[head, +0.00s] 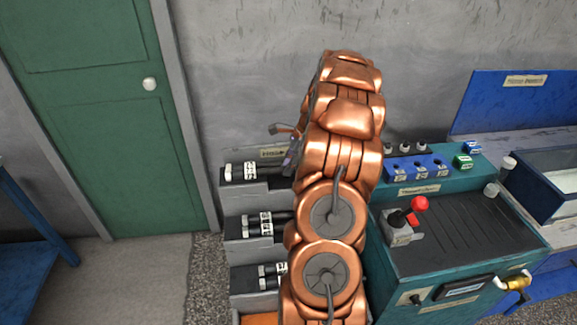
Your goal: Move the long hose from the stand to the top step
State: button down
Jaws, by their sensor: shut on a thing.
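My copper arm stands in the middle of the head view and hides much of the scene. Only a small dark part of my gripper (291,157) shows at the arm's left edge, above the right end of the top step. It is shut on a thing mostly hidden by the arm. A grey bent end (281,129) sticks out to the left there, apparently the long hose. The top step (238,186) of the grey stepped rack carries black pieces with white labels (242,171) at its left. I cannot make out the stand.
Lower steps hold black labelled pieces (248,226). A teal bench (455,225) with a red-knobbed lever (418,205) and blue block (416,168) stands right of my arm. A green door (100,110) is at left; floor before it is clear.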

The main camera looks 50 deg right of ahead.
jog(key=shift+f, duration=0.7)
dwell(0.4)
jog(key=c, duration=0.9)
grip_release()
jog(key=v, duration=1.2)
jog(key=shift+a, duration=0.1)
